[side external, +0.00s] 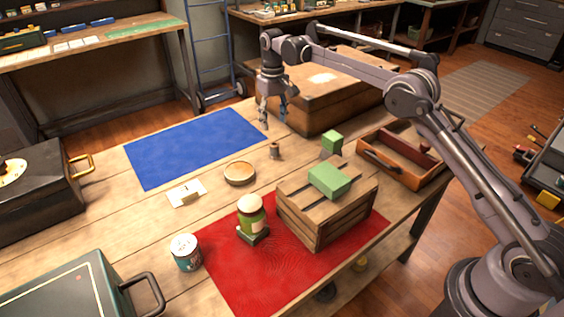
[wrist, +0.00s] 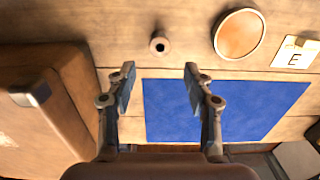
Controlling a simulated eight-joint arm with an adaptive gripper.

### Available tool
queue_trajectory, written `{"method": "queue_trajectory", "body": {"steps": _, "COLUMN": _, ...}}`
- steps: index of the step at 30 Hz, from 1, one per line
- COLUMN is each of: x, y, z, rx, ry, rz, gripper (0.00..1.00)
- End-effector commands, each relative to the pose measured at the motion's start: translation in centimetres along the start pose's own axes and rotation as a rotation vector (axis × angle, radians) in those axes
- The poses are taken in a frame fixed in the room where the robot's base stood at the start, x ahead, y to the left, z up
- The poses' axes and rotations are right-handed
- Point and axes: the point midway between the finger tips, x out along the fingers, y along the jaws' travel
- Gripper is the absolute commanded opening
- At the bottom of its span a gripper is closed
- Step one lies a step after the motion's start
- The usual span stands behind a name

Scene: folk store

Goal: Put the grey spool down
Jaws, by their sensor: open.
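The grey spool (side external: 274,151) stands upright on the bare wooden table, to the right of the blue mat and near a round shallow dish. In the wrist view the spool (wrist: 160,45) shows from above with its dark centre hole, just beyond my fingertips. My gripper (side external: 273,122) hangs pointing down above the table, beside the blue mat's right corner. In the wrist view its two fingers (wrist: 159,72) are spread wide with nothing between them. The gripper and the spool are apart.
The blue mat (side external: 194,148) is empty. A large wooden chest (side external: 315,105) is close behind my gripper. The round dish (side external: 240,180), a letter card (side external: 187,193), a green block (side external: 331,143) and a wooden crate (side external: 325,220) on the red mat (side external: 225,262) stand around.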

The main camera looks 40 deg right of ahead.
Motion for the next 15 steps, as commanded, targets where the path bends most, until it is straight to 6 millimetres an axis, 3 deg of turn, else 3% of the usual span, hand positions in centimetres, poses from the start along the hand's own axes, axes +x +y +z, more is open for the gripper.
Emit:
{"method": "queue_trajectory", "body": {"steps": 10, "x": -2.9, "y": 0.0, "z": 0.4, "rx": 0.000, "ry": 0.013, "rz": 0.000, "gripper": 0.52}}
{"method": "queue_trajectory", "body": {"steps": 15, "x": -6.3, "y": 0.1, "z": 2.0, "rx": 0.000, "ry": 0.066, "rz": -0.001, "gripper": 0.52}}
